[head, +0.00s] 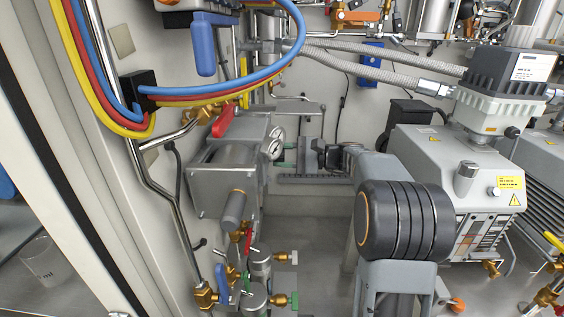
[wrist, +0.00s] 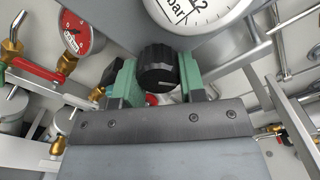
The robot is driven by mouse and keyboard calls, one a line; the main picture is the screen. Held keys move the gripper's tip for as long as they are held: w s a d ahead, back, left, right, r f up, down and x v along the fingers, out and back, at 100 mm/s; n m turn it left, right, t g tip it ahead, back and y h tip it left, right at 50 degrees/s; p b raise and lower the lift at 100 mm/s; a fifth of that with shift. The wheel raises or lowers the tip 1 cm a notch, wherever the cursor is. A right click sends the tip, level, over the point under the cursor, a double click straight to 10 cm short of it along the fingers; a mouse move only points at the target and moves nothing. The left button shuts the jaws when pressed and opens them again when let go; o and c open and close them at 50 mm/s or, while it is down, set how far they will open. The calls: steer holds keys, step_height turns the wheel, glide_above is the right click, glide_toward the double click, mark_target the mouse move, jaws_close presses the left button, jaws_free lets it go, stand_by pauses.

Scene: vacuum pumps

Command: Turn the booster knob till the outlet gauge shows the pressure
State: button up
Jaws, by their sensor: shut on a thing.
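The black ribbed booster knob (wrist: 157,70) sits between the two green fingers of my gripper (wrist: 155,85) in the wrist view. The fingers are shut on it, one on each side. A white-faced gauge (wrist: 198,8) marked "bar" is just above the knob, cut off by the top edge; its needle cannot be read. In the head view, a round gauge (head: 272,143) is on the front of a grey box (head: 228,180), seen at a steep angle. My gripper (head: 285,156) is close to that front, and the knob is hidden there.
A red-faced gauge (wrist: 80,33) and a red lever (wrist: 45,77) are left of the knob in the wrist view. In the head view, coloured hoses (head: 200,95) hang above the box, brass valves (head: 208,296) stand below, and a grey pump (head: 440,165) is at right.

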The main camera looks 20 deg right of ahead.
steer(key=o, duration=1.1)
steer(key=shift+c, duration=0.2)
steer(key=shift+d, duration=0.25)
steer(key=shift+v, duration=0.8)
steer(key=p+v, duration=0.1)
steer(key=v, duration=0.5)
steer(key=shift+p, duration=0.35)
